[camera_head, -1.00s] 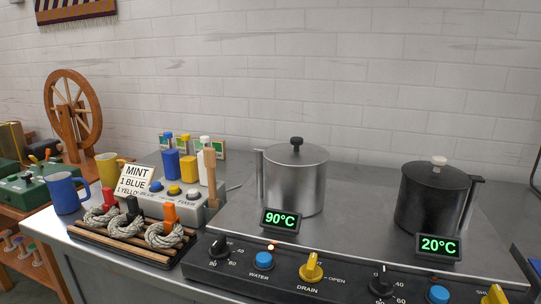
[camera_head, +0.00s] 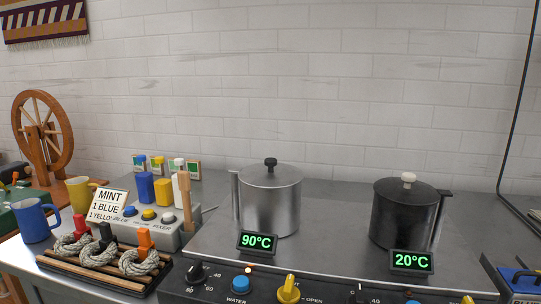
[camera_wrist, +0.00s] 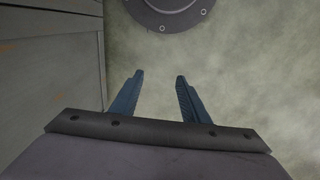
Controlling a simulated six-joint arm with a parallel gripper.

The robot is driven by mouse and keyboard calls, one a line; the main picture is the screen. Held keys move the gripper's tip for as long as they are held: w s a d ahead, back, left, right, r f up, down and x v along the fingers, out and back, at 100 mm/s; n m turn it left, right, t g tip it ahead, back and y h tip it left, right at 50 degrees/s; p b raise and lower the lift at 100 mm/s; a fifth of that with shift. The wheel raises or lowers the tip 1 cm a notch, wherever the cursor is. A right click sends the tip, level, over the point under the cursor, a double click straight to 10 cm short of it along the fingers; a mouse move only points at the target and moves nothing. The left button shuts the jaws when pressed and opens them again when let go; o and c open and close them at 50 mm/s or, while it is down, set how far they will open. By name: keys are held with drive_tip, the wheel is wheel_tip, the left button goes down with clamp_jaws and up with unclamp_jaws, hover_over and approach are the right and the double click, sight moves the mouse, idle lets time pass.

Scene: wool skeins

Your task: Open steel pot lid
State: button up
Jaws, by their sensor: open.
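The steel pot (camera_head: 270,206) stands upright on the steel counter in the head view. Its lid (camera_head: 270,176) sits on top, with a black knob (camera_head: 270,162) at the centre. The display in front of it reads 90°C. My gripper (camera_wrist: 158,78) shows only in the wrist view. Its two blue fingers are apart with nothing between them. It points at a mottled greenish floor, and no pot shows in that view.
A black pot (camera_head: 405,216) with a pale knob stands to the right. A control panel (camera_head: 322,290) runs along the front. A skein rack (camera_head: 105,268), a dye box (camera_head: 152,222) and blue mug (camera_head: 33,219) are at left. The counter between the pots (camera_head: 336,210) is clear.

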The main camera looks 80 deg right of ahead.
drive_tip(key=w+d+r+m+p, duration=0.1)
drive_tip(key=w+d+r+p, duration=0.2)
drive_tip(key=d+r+p, duration=0.55)
drive_tip(key=w+d+r+m+p, duration=0.15)
drive_tip(key=d+r+p, duration=0.35)
drive_tip(key=r+p, duration=0.55)
drive_tip(key=w+d+r+m+p, duration=0.1)
drive_tip(key=w+d+r+p, duration=0.3)
drive_tip(key=d+r+p, duration=0.55)
drive_tip(key=s+d+r+m+p, duration=0.1)
drive_tip(key=s+d+r+p, duration=0.1)
drive_tip(key=d+r+p, duration=0.65)
wheel_tip(320, 180, up, 17)
drive_tip(key=m+p, duration=0.4)
drive_tip(key=p, duration=0.5)
hover_over(271, 159)
drive_tip(key=shift+a, duration=0.1)
drive_tip(key=shift+f+p, duration=1.2)
drive_tip(key=shift+f, duration=2.45)
drive_tip(key=shift+c, duration=0.7)
clamp_jaws()
